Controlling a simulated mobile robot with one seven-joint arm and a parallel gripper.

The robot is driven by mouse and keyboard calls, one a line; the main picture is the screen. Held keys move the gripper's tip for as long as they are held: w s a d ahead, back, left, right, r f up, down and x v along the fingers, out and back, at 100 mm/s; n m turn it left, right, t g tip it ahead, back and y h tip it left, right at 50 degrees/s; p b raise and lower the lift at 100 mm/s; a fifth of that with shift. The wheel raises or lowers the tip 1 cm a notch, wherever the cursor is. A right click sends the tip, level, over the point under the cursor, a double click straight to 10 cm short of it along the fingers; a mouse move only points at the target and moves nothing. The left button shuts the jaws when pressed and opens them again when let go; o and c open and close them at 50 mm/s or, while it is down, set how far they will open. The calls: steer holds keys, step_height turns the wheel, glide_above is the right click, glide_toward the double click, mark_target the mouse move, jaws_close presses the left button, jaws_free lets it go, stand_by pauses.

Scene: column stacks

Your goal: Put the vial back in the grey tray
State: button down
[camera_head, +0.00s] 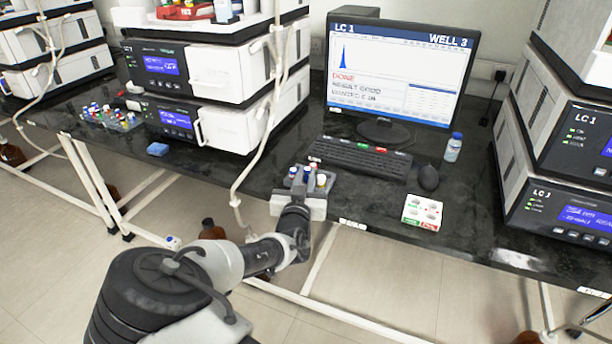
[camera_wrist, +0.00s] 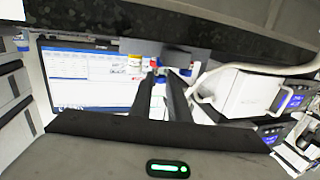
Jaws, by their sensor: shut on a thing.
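The grey tray (camera_head: 332,179) lies at the front edge of the dark bench, left of the keyboard's near end. Small vials with blue, red and pale yellow caps (camera_head: 321,181) show there, just beyond my gripper (camera_head: 299,191). My gripper hides part of the tray and the lower parts of the vials. In the wrist view my two dark fingers (camera_wrist: 163,78) reach to the same coloured caps and are close together, shut on a vial. The held vial is mostly hidden, and I cannot tell whether it touches the tray.
A monitor (camera_head: 400,75) reads DONE, WELL 3. A keyboard (camera_head: 360,158), mouse (camera_head: 428,178), blue-capped bottle (camera_head: 453,147) and white button pad (camera_head: 422,210) lie to the right. Instrument stacks (camera_head: 225,115) stand left and right.

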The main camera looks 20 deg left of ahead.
steer(key=shift+f+b, duration=0.45)
steer(key=shift+f, duration=0.1)
stand_by(0.4)
steer(key=c, duration=1.6)
jaws_free()
